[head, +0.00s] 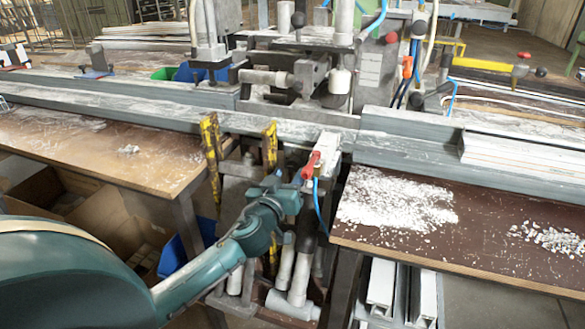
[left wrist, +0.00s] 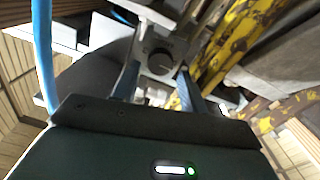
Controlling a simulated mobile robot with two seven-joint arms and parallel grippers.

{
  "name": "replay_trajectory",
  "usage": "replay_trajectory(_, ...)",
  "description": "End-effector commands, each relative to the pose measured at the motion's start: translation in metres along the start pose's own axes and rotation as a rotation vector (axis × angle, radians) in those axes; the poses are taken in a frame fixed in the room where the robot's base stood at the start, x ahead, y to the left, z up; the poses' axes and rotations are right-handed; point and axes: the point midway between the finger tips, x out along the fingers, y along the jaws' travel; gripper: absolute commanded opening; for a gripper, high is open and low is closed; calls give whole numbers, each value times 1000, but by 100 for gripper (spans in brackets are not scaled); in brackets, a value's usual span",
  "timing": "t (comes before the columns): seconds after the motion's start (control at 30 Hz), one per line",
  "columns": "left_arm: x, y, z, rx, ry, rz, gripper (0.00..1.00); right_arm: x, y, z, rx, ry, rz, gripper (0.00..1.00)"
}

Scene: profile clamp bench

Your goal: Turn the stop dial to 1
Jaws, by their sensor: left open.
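The stop dial (left wrist: 160,60) is a dark round knob on a grey block in the left wrist view. Faint marks surround it, but I cannot read the numbers or its setting. My left gripper (left wrist: 158,72) is open, with one finger on each side of the dial in the picture. I cannot tell whether the fingers touch it. In the head view my left gripper (head: 290,190) is at the front of the clamp machine, just below a red handle (head: 311,165). The dial is hidden there behind my wrist. My right gripper is out of view.
Yellow worn bars (head: 212,160) stand just left of my gripper, and show close by at the right of the left wrist view (left wrist: 235,45). A blue hose (head: 319,205) hangs beside the gripper. A brown table (head: 480,255) with white chips is at the right.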

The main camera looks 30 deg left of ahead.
Motion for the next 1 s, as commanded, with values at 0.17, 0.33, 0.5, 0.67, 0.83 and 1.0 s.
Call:
replay_trajectory(0.17,26,0,0,0,0,0,43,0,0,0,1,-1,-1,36)
replay_trajectory(0.33,36,0,1,1,-1,1,43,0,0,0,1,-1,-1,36)
replay_trajectory(0.5,38,0,1,0,-2,1,43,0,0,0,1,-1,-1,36)
replay_trajectory(0.67,38,0,1,0,-2,1,40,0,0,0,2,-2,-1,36)
replay_trajectory(0.83,38,0,1,0,-2,1,26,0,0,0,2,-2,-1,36)
replay_trajectory(1.0,38,0,1,0,-2,0,12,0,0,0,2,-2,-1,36)
